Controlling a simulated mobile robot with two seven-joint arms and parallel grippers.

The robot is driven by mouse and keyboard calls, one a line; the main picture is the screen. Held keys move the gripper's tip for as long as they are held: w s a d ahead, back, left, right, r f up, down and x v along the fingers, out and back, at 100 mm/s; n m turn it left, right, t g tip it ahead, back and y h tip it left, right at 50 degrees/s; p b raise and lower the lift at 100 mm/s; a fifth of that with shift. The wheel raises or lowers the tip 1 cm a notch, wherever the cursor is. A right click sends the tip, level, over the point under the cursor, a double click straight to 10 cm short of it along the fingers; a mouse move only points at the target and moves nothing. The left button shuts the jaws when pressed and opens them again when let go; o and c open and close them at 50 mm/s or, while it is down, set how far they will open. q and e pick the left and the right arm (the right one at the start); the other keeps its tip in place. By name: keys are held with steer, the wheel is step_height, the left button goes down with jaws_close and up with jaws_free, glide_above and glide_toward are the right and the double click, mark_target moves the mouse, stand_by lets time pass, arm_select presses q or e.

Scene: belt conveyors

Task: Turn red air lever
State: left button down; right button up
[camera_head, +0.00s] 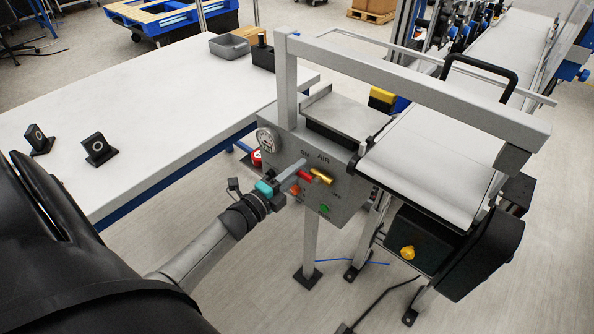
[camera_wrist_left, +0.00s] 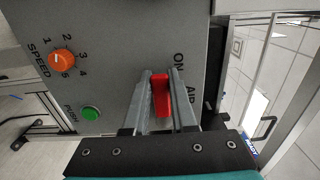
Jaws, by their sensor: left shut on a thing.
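The red air lever (camera_head: 305,175) is on the grey control panel (camera_head: 345,198), beside a brass fitting (camera_head: 321,177) and under the AIR and ON lettering. In the left wrist view the red lever (camera_wrist_left: 161,94) lies between the two fingers of my left gripper (camera_wrist_left: 160,100). My left gripper (camera_head: 291,174) reaches the panel from the left and is shut on the lever. The fingers partly hide the lever's base in the head view. My right gripper is not in view.
The panel also carries a gauge (camera_head: 266,140), an orange speed knob (camera_wrist_left: 62,61) and a green push button (camera_wrist_left: 91,113). A grey frame (camera_head: 420,86) spans above it. A conveyor belt (camera_head: 430,170) is at right, and a white table (camera_head: 150,110) at left.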

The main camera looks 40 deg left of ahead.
arm_select(q)
steer(key=c, duration=0.7)
jaws_free()
steer(key=s, duration=1)
steer(key=s+a+p, duration=0.1)
steer(key=s, duration=0.4)
steer(key=shift+s+a, duration=0.1)
